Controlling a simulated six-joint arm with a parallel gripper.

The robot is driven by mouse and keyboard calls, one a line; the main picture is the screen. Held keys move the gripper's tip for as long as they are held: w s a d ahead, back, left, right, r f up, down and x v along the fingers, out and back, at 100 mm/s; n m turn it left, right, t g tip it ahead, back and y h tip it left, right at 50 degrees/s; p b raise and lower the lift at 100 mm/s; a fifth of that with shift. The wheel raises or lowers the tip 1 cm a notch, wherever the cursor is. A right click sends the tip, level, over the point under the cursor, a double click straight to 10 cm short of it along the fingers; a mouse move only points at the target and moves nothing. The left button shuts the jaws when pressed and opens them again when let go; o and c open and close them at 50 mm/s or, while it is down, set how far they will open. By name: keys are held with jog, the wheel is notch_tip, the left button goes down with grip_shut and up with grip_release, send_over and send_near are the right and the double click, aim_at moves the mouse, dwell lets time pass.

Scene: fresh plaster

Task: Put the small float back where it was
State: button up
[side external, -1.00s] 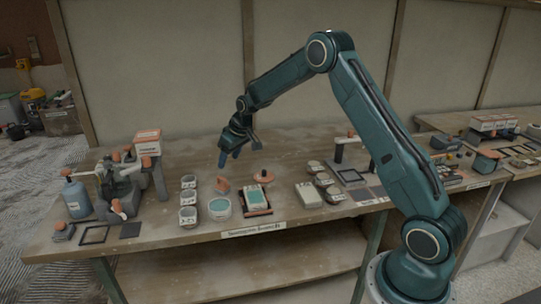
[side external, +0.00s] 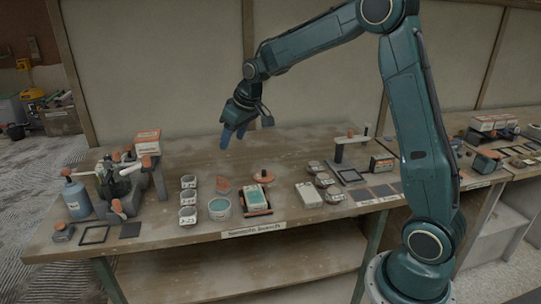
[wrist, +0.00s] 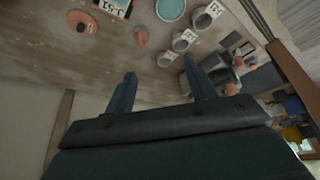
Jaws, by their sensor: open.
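My gripper (side external: 233,142) hangs in the air above the back of the bench, open. In the wrist view its two fingers (wrist: 160,70) are apart with nothing between them. Below it, towards the front, a small orange piece (side external: 222,186) lies behind a round teal-filled dish (side external: 220,214); it also shows in the wrist view (wrist: 140,38). To its right is an orange disc-like piece with an upright knob (side external: 263,177), behind a framed teal block (side external: 257,211); it shows in the wrist view (wrist: 80,20). I cannot tell which orange-topped piece is the small float.
Several labelled cups (side external: 188,199) stand left of the dish. A blue bottle (side external: 76,198) and a rack of orange-handled tools (side external: 140,180) are at the left. A pale block (side external: 308,195), more cups (side external: 323,180) and flat squares (side external: 382,191) are at the right. The bench's back strip is mostly clear.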

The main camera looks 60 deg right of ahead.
jog(key=s+a+r, duration=0.3)
jog(key=s, duration=0.5)
jog(key=s+a+r, duration=0.3)
jog(key=s, duration=0.4)
jog(key=s+a+r, duration=0.3)
jog(key=s+r, duration=0.1)
jog(key=s, duration=0.4)
jog(key=s+a+f, duration=0.1)
jog(key=s+f, duration=0.1)
jog(key=s, duration=0.7)
jog(key=shift+s+f+t, duration=0.3)
jog(key=shift+f+t, duration=0.1)
